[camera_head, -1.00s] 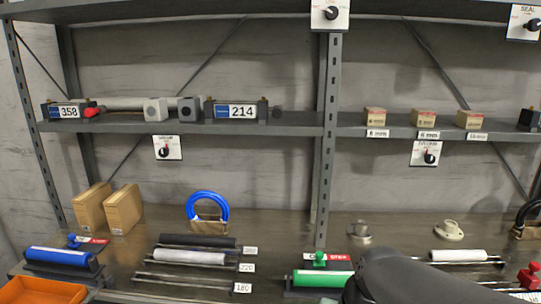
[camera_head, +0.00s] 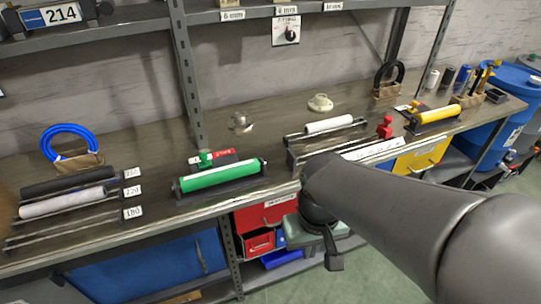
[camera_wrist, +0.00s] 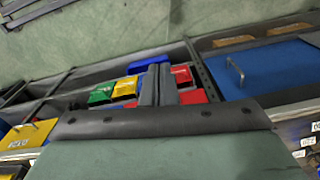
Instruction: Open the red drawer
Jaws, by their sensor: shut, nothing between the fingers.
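The red drawer (camera_head: 265,214) is under the bench, left of my forearm in the head view. It has a white label on its upper edge and looks shut. In the wrist view, part of the red front (camera_wrist: 193,97) shows beside the fingers, and the fingers and gripper body hide the rest. My gripper (camera_wrist: 158,70) is shut and empty, its two dark fingers side by side in front of the red drawer area. I cannot tell whether they touch it.
A small red bin (camera_head: 258,242) sits below the drawer. A blue cabinet front (camera_head: 150,268) is to its left, and a yellow drawer (camera_head: 422,157) to its right. The bench top above holds a green roller (camera_head: 220,176) and other tools. Green floor is open in front.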

